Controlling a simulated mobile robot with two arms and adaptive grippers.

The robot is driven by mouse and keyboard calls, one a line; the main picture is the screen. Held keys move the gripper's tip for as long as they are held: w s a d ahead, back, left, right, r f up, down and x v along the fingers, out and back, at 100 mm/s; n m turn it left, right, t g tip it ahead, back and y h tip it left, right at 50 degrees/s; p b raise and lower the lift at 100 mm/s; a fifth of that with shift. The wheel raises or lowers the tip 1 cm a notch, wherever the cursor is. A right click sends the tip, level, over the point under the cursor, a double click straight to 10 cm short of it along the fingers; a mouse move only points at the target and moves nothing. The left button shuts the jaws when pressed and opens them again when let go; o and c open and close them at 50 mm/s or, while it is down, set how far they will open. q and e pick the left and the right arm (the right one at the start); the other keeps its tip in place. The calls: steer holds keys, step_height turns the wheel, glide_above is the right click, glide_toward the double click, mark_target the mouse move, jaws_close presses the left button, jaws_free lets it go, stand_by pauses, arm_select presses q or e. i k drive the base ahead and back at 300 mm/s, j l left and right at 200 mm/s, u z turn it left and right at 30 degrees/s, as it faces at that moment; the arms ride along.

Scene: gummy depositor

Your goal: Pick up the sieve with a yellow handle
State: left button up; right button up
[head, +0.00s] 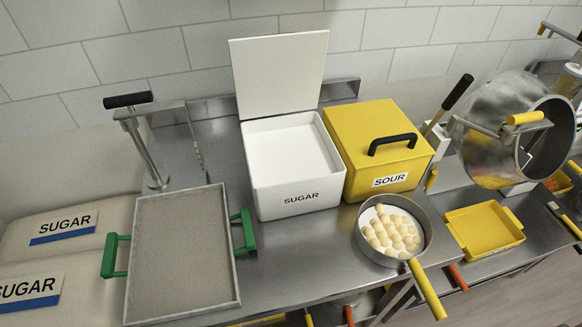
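The round metal sieve (380,257) with its yellow handle (427,290) rests at the front of the steel counter, right of centre in the head view. Its handle points to the lower right and reaches past the counter's front edge. Several pale, round pieces (393,234) lie in the sieve. Neither of my grippers shows in this view, and nothing is seen touching the sieve.
An open white SUGAR box (290,199) and a closed yellow SOUR box (360,125) stand behind the sieve. A yellow tray (512,240) and a tilted metal drum (480,150) are to its right. A green-handled screen tray (180,250) lies left. SUGAR sacks (100,215) are far left.

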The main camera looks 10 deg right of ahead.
mark_target(393, 231)
steer(key=z, duration=1.25)
